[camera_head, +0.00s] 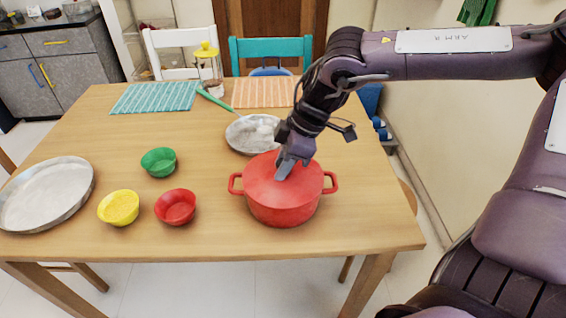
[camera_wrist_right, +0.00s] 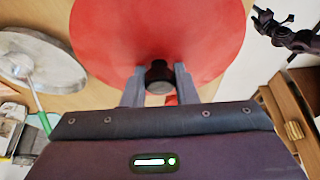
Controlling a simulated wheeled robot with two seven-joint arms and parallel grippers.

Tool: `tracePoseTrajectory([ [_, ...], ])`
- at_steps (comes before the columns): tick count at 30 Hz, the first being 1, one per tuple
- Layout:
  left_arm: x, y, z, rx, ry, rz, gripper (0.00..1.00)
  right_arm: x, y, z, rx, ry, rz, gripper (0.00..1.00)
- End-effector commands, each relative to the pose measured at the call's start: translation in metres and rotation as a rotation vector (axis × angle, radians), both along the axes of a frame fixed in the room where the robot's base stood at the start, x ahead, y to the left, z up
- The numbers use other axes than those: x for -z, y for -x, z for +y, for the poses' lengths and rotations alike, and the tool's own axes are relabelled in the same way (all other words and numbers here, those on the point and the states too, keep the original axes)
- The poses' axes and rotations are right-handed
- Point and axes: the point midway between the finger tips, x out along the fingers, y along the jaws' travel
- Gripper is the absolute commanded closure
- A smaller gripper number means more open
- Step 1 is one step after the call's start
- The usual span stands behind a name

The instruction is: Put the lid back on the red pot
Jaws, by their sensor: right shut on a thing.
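The red pot (camera_head: 282,208) stands on the wooden table near its front right, with a loop handle on each side. The red lid (camera_head: 265,175) covers the pot's top in the head view, and it also fills the upper middle of the right wrist view (camera_wrist_right: 150,30). My right gripper (camera_head: 285,168) reaches down from above and is shut on the lid's dark knob (camera_wrist_right: 158,75), which shows between the two fingers in the wrist view. Whether the lid rests fully on the rim cannot be told.
A metal plate (camera_head: 237,139) with a green-handled utensil (camera_head: 212,98) lies just behind the pot. Red (camera_head: 176,207), yellow (camera_head: 119,208) and green (camera_head: 158,162) bowls stand to its left. A large metal tray (camera_head: 84,197) sits at the table's left edge.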

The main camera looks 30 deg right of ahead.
Motion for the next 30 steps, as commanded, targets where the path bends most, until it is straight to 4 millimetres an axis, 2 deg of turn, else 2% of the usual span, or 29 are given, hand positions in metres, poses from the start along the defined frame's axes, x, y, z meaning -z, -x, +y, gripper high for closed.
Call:
tracePoseTrajectory([
  [14, 0.0019, 0.0018, -0.0001, 0.001, 0.001, 0.001, 0.52, 0.0001, -0.0003, 0.0, 0.0, 0.0, -0.001, 1.0],
  [15, 0.0019, 0.0019, -0.0001, 0.001, 0.0, 0.002, 0.52, 0.0001, -0.0003, 0.0, 0.0, 0.0, -0.001, 0.7],
  [20, 0.002, 0.0021, -0.0001, 0.002, 0.0, 0.002, 0.52, 0.0003, -0.0001, 0.0, 0.0, 0.0, 0.0, 0.49],
  [26, 0.0021, 0.0022, 0.0, 0.002, 0.0, 0.002, 0.52, 0.0004, -0.0001, -0.0001, 0.0, 0.0, 0.0, 0.48],
  [30, 0.0021, 0.0022, 0.0, 0.002, 0.0, 0.002, 0.52, 0.0008, 0.0002, -0.0001, 0.0, 0.0, 0.0, 0.3],
])
